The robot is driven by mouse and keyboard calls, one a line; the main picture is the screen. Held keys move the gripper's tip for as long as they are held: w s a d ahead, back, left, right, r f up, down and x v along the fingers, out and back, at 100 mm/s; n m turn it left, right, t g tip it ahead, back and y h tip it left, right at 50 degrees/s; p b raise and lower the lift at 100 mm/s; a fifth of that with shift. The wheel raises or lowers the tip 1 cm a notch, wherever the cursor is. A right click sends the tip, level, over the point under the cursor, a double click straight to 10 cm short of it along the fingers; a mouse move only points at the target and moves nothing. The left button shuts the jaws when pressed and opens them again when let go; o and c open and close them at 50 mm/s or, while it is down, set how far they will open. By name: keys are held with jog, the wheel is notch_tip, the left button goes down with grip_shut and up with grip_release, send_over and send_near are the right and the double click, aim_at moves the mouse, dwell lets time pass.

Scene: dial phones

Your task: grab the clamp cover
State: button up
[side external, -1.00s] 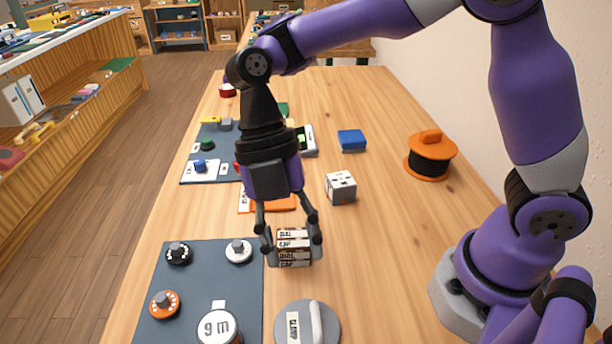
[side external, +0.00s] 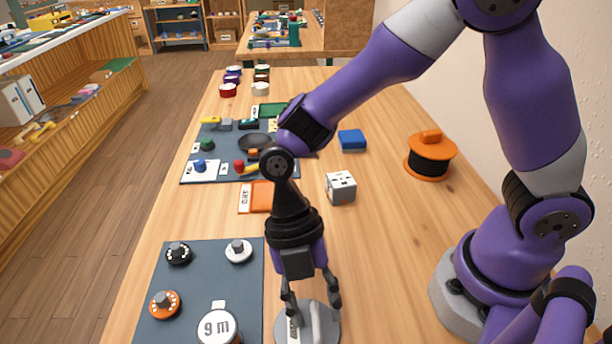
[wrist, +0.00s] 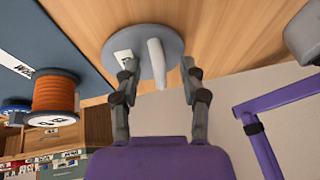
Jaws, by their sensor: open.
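The clamp cover is a round grey disc (side external: 293,339) with a raised light bar handle (side external: 316,322) and a white label, at the bottom of the side view. The wrist view shows its disc (wrist: 110,52) on the wooden table, with the handle (wrist: 157,62) pointing towards my gripper. My gripper (side external: 312,306) is low over the cover, pointing down, its fingers apart. In the wrist view the gripper (wrist: 159,66) has one finger on each side of the handle, with a gap visible on the right. Whether the left finger touches the label cannot be told.
A dark mat (side external: 205,262) with dials and a spool marked "9 m" (side external: 218,327) lies left of the cover. A white cube (side external: 341,187), a blue block (side external: 352,140) and an orange-black spool (side external: 430,155) stand farther back. Bare table lies right of the gripper.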

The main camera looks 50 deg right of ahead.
grip_shut()
